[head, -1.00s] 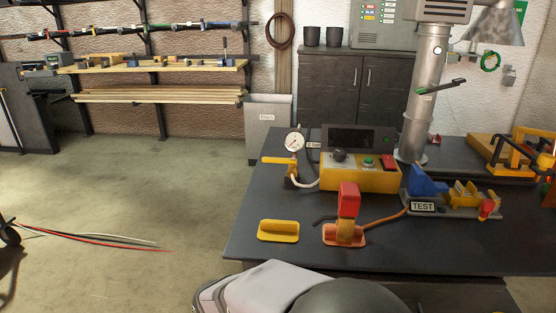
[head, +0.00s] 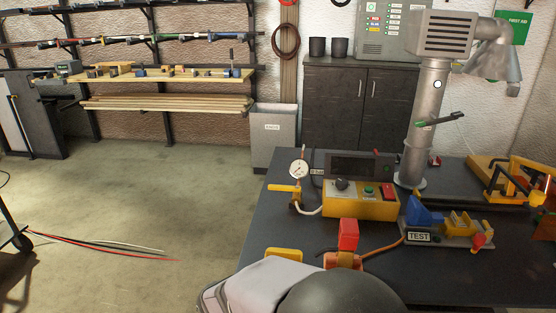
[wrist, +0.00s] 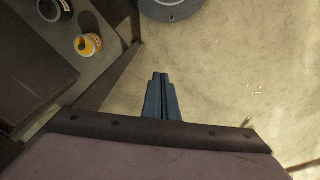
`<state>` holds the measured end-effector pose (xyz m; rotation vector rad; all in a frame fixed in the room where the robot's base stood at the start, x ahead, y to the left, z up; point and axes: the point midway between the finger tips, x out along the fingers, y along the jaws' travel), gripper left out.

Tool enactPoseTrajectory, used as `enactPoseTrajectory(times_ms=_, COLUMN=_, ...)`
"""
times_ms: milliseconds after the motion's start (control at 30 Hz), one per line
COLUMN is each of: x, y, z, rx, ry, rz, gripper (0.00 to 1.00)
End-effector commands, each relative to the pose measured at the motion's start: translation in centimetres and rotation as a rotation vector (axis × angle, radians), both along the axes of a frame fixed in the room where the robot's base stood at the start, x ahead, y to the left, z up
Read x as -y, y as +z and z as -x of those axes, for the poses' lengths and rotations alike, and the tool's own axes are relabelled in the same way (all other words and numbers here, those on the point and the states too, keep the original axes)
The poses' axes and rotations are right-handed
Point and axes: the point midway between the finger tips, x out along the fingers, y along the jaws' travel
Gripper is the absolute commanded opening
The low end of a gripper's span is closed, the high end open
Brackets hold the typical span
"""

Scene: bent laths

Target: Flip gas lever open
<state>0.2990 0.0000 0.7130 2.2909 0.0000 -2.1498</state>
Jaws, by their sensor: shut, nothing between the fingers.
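The gas lever appears to be the yellow handle (head: 282,188) in the head view. It lies level, pointing left from a yellow valve below the round white gauge (head: 299,169), at the back left of the dark bench (head: 330,273). A pale hose runs from it towards the yellow control box (head: 361,200). My gripper (wrist: 158,76) shows in the wrist view, its two dark fingers together and empty above the concrete floor. It is apart from the lever, which I do not see in that view.
A red-topped block (head: 348,234) and a yellow handle-shaped piece (head: 284,254) stand at the bench's front, partly hidden by my arm. A blue and yellow TEST fixture (head: 420,237) and grey duct (head: 426,115) stand right. The wrist view shows a yellow can (wrist: 88,44).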

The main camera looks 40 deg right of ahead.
Motion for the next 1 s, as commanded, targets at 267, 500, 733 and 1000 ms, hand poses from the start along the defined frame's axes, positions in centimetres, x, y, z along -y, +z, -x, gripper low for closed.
enactPoseTrajectory(times_ms=267, x=0.1, y=7.2, z=-1.5, rx=0.043, ry=-0.005, rz=0.001, gripper=0.00)
enactPoseTrajectory(times_ms=500, x=0.4, y=12.4, z=-3.3, rx=0.081, ry=-0.017, rz=0.001, gripper=0.00)
enactPoseTrajectory(times_ms=733, x=1.1, y=17.7, z=-5.9, rx=0.122, ry=-0.045, rz=0.003, gripper=0.00)
enactPoseTrajectory(times_ms=1000, x=4.4, y=24.6, z=-12.7, rx=0.176, ry=-0.152, rz=0.012, gripper=0.00)
